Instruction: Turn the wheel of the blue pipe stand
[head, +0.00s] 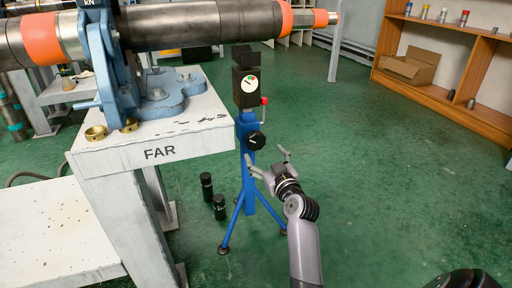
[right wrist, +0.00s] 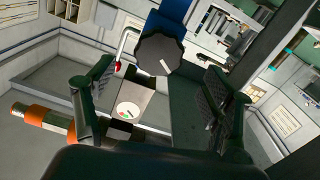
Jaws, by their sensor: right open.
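The blue pipe stand (head: 247,190) stands on the green floor on splayed legs, just right of the white table. Its black lobed wheel (head: 256,141) is on the post, below a black block with a round dial (head: 250,84) and a lever with a red knob (head: 265,101). My right gripper (head: 268,158) is open and empty, close below and right of the wheel in the head view. In the right wrist view the wheel (right wrist: 160,54) shows beyond and between the spread fingers, apart from them. My left gripper is not in view.
A white table marked FAR (head: 160,153) bears a blue vise (head: 112,75) and a large pipe (head: 190,26) with orange bands above the stand. Two black cylinders (head: 219,207) stand on the floor near the stand's legs. A wooden shelf (head: 450,60) is far right; the floor between is clear.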

